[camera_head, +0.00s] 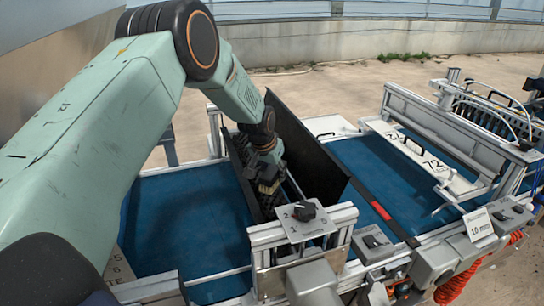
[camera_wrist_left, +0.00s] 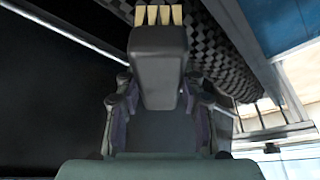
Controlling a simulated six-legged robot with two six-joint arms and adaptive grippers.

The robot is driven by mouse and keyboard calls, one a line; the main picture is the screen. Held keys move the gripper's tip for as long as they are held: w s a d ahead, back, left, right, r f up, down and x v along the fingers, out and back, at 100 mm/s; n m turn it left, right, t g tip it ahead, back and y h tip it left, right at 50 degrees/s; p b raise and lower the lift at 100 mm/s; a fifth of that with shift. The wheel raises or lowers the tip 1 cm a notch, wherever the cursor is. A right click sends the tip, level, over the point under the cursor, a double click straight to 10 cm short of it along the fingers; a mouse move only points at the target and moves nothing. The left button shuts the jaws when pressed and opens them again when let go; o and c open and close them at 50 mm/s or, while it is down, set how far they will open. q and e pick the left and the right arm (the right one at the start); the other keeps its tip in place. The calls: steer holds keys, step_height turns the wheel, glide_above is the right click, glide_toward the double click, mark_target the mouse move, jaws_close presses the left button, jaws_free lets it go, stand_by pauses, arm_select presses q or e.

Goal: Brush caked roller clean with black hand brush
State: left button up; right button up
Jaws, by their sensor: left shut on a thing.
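My left gripper (camera_head: 267,172) reaches down from the left into the gap beside a tall black panel. In the left wrist view its fingers (camera_wrist_left: 160,100) are shut on the black hand brush (camera_wrist_left: 160,62). Pale, stiff bristles (camera_wrist_left: 158,15) stick out at its far end. The dark roller (camera_wrist_left: 222,58) with a chequered surface lies just right of the brush, its bristle end close to the roller. I cannot tell if they touch. In the head view the roller (camera_head: 240,150) shows only in part behind the gripper. My right gripper is not in view.
The black panel (camera_head: 300,145) stands close on the gripper's right. A control box with a black knob (camera_head: 304,211) sits in front. Blue belts (camera_head: 190,225) run on both sides.

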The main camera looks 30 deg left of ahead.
arm_select(q)
steer(key=shift+r+p, duration=0.3)
steer(key=shift+r, duration=0.35)
steer(key=shift+w+a+r+p, duration=0.1)
steer(key=shift+a+r+p, duration=0.25)
steer(key=shift+r+p, duration=0.4)
steer(key=shift+d, duration=0.25)
steer(key=shift+a, duration=0.15)
steer(key=shift+a+f, duration=0.1)
steer(key=shift+f, duration=0.1)
